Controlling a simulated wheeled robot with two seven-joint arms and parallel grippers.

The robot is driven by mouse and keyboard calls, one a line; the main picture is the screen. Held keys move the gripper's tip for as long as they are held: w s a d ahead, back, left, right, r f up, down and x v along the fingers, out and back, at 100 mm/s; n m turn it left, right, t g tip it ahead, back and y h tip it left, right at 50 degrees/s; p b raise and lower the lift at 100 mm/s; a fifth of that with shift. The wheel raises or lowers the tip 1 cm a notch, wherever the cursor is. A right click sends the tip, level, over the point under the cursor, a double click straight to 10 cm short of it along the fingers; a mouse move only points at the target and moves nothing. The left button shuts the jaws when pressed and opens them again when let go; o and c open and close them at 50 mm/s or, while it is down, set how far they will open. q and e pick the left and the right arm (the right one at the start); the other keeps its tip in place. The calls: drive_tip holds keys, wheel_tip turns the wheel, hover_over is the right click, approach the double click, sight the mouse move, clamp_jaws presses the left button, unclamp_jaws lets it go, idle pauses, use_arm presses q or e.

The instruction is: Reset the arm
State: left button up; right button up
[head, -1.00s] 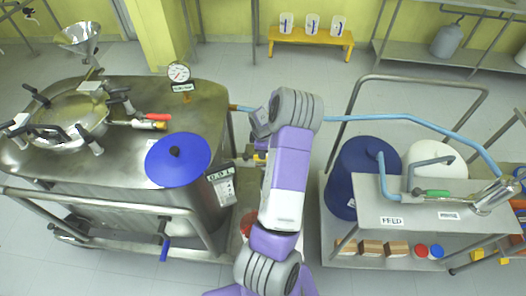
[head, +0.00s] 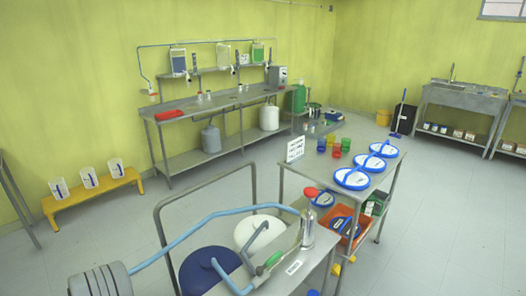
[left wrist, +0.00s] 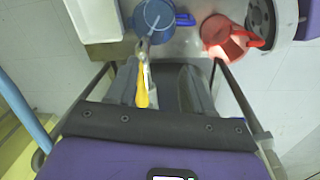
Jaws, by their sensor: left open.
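My left gripper (left wrist: 160,75) shows in the left wrist view with its two dark grey fingers apart, so it is open. A tool or fitting with a yellow handle (left wrist: 142,88) shows between the fingers; I cannot tell whether it touches them. In the head view only a ribbed grey part of my arm shows at the lower left, and the gripper itself is out of frame. My right gripper is in neither view.
Near my gripper are a blue cup-like vessel (left wrist: 153,17), a red one (left wrist: 220,42) and a white tray (left wrist: 96,18). A steel cart with a blue drum (head: 208,272) stands close ahead. A table with blue-rimmed lids (head: 353,178) is beyond. Floor at right is clear.

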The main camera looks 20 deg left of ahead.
use_arm(q)
drive_tip(key=w+d+f+m+h, duration=0.1)
drive_tip(key=w+d+f+m, duration=0.25)
drive_tip(key=d, duration=0.45)
drive_tip(key=w+d+f+m, duration=0.3)
drive_tip(key=d+m, duration=0.2)
drive_tip(key=d, duration=0.3)
drive_tip(key=w+d+f+m+h, duration=0.1)
drive_tip(key=w+d+f+m, duration=0.25)
drive_tip(key=d, duration=0.45)
drive_tip(key=s+d+r+m+h, duration=0.1)
drive_tip(key=d+m, duration=0.6)
drive_tip(key=d, duration=0.6)
drive_tip(key=s+d+r+m+h, duration=0.1)
drive_tip(key=d+m+h, duration=0.1)
drive_tip(key=d+m, duration=0.5)
drive_tip(key=d, duration=0.6)
drive_tip(key=shift+s, duration=0.3)
